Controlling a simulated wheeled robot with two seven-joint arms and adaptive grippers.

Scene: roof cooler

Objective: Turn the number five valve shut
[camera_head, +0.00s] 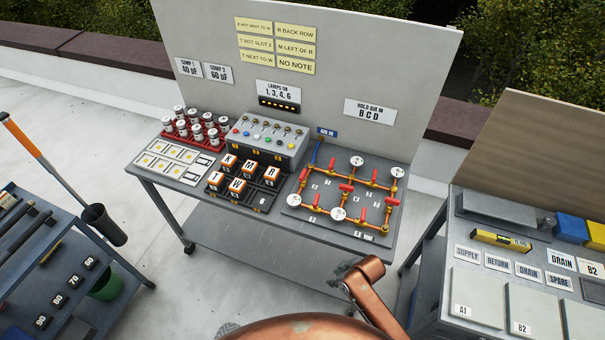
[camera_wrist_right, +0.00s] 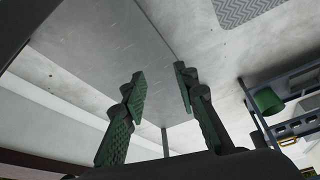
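The valve panel (camera_head: 285,212) lies at the right end of the bench in the head view. It carries orange pipes with several red valve handles and white round gauges. Small number labels lie beside the pipes; I cannot make out for certain which valve is number five. My right gripper (camera_head: 345,268) is a small dark shape in front of the bench's front edge, beside my copper arm, apart from the valves. In the right wrist view my right gripper (camera_wrist_right: 160,74) has its two green-padded fingers spread with nothing between them. My left gripper is not in view.
On the bench are lettered orange-and-black blocks (camera_head: 243,181), a switch box (camera_head: 268,138) and red-racked capacitors (camera_head: 195,128). A white back board (camera_head: 370,60) stands behind the panel. A side table (camera_head: 478,305) is at right, a blue cart (camera_head: 60,280) at left.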

